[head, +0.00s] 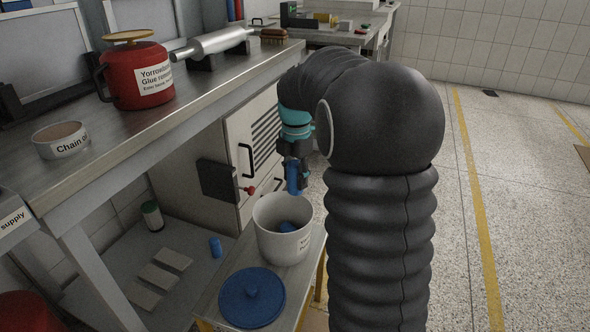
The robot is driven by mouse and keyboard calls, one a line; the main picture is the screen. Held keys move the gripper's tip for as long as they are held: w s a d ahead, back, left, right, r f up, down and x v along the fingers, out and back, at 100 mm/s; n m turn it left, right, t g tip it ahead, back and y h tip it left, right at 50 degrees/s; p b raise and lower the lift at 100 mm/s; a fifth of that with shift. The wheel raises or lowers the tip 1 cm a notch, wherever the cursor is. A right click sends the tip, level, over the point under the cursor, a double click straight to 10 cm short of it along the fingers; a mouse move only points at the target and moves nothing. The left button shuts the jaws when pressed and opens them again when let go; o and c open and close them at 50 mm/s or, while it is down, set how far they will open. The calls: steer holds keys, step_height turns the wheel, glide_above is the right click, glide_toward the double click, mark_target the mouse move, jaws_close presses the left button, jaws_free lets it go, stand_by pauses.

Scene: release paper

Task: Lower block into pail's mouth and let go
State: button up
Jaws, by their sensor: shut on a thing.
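The pail (284,247) is a whitish open bucket with a partly hidden label, standing upright on a small stool-like table. The block's lower end appears a little above the rim; the exact gap is hard to judge from this view. My dark arm covers the area to the right.
The workbench (200,92) holds a red jug (138,78) and a Chain oil tin (62,140).

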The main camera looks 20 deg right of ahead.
mark_target(296, 163)
step_height(296, 163, down, 8)
steer(key=b, duration=0.4)
stand_by(0.3)
steer(key=shift+r, duration=0.1)
steer(key=o, duration=1.3)
step_height(296, 163, up, 12)
